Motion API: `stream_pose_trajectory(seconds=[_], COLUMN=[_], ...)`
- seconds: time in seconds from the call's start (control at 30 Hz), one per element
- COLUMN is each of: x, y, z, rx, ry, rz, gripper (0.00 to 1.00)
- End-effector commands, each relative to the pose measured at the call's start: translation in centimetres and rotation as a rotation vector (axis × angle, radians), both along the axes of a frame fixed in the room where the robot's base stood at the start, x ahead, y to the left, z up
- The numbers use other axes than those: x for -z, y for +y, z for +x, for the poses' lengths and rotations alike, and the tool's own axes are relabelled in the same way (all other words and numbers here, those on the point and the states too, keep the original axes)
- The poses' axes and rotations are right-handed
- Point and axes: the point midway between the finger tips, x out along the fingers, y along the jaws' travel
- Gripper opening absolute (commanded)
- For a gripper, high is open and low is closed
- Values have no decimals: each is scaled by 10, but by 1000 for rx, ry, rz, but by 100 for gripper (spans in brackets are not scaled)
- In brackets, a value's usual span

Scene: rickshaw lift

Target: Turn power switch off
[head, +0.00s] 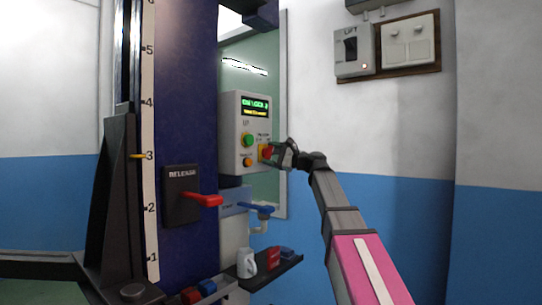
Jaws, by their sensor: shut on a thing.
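A grey control box (244,133) with a lit green and yellow display (255,106) is fixed to the dark blue post. It carries a green button (247,140), an orange button (247,162) and a red rotary power switch (266,152) on a yellow plate at its right edge. My gripper (274,155) is at that red switch from the right, its jaws shut on it. The fingers partly cover the switch, and its exact turn angle is too small to tell. The label by the switch is too small to read.
A red release lever (205,199) sticks out on the post, left of the box. A blue-handled valve (262,208) is below. A shelf (275,277) holds a white mug (246,262) and small red and blue items. A wall switch marked LIFT (352,50) shows a small red light.

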Motion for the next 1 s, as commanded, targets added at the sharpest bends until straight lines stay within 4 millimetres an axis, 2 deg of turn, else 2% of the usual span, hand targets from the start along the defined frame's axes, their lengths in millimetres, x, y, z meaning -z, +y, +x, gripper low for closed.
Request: stream_pose_trajectory(seconds=[1.0], x=[-3], y=[0], z=[-1], rx=[-1], ry=[-742], rz=[-585], gripper=[42])
